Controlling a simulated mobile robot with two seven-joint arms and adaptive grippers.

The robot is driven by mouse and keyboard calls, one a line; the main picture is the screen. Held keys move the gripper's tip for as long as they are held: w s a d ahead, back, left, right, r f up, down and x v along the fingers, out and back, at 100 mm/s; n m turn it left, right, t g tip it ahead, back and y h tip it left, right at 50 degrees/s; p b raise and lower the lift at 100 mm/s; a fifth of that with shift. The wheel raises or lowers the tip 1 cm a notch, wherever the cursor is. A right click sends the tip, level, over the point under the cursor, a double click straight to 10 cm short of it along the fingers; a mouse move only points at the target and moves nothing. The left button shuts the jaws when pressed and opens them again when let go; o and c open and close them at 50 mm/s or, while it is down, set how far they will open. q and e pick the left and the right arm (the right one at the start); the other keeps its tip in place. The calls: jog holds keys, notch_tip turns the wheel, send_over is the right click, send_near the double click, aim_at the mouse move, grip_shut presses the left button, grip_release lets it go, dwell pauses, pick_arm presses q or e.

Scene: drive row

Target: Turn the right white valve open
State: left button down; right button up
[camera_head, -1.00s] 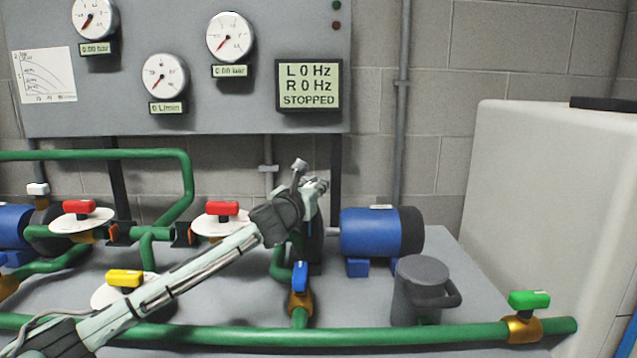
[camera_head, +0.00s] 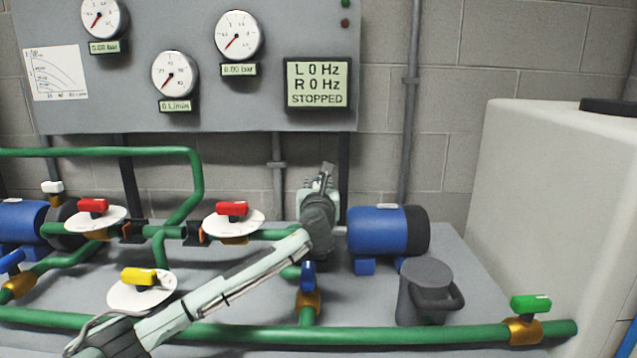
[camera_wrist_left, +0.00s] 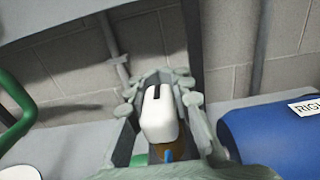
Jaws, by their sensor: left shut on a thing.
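The right white valve's handle (camera_wrist_left: 160,115) shows in the left wrist view, pointing away from the camera between my left gripper's fingers. My left gripper (camera_wrist_left: 161,82) is shut on it, with a finger along each side. In the head view my left gripper (camera_head: 325,176) is behind the blue-handled valve and left of the right blue motor; it and my wrist hide the white handle there. A bit of brass valve body (camera_wrist_left: 160,151) shows below the handle. My right gripper is not in view.
The right blue motor (camera_head: 375,231) stands close to the right of my gripper. A red valve (camera_head: 232,209) and a blue valve (camera_head: 308,275) are near my arm. The display (camera_head: 317,83) reads STOPPED. A dark strainer (camera_head: 425,285) and a pale tank (camera_head: 550,190) stand right.

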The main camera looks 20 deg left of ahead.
pick_arm(q)
jog(key=shift+f, duration=0.1)
jog(key=c, duration=1.3)
grip_release()
jog(key=shift+s, duration=0.1)
jog(key=v, duration=1.2)
